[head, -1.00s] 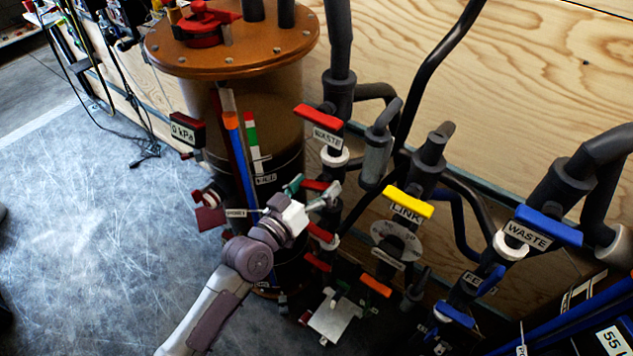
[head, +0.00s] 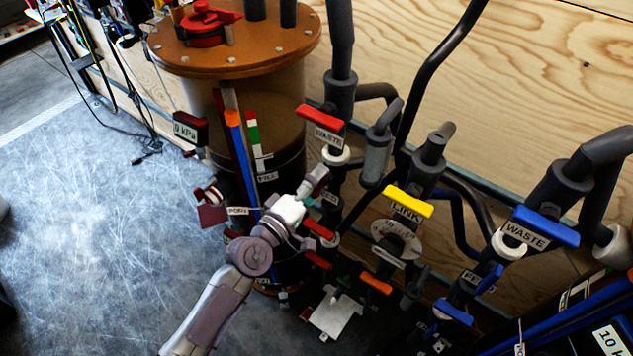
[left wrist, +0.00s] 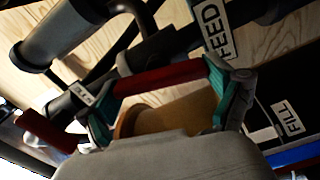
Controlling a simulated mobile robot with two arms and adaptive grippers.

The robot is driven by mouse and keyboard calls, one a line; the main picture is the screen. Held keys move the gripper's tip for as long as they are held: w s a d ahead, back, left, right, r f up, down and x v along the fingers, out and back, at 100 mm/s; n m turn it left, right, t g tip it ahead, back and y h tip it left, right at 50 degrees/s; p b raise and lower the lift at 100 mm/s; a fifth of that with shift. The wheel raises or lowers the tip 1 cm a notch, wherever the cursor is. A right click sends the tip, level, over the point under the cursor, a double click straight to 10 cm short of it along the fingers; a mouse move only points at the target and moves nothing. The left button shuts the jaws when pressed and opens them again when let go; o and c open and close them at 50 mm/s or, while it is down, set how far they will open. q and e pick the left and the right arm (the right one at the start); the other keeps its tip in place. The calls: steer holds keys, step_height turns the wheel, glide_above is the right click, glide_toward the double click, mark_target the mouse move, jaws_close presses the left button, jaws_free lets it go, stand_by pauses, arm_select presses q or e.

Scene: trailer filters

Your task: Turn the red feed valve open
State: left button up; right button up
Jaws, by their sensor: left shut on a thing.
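The red feed valve handle (left wrist: 160,79) shows in the left wrist view as a red bar lying across between my fingers, beside a FEED label (left wrist: 210,28). My left gripper (left wrist: 168,92) has its teal finger pads at the two ends of the bar and is shut on it. In the head view my left gripper (head: 315,180) is in front of the brown tank, among the pipes, and hides the feed handle. My right gripper is not in view.
Red WASTE handle (head: 320,114) is above my gripper; more red handles (head: 318,230) lie just below it. A yellow LINK handle (head: 408,201) and blue WASTE handle (head: 547,227) stand right. The tank (head: 285,110) is behind.

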arm_select(q)
steer(key=shift+n, duration=1.2)
steer(key=o, duration=0.8)
steer(key=v, duration=1.2)
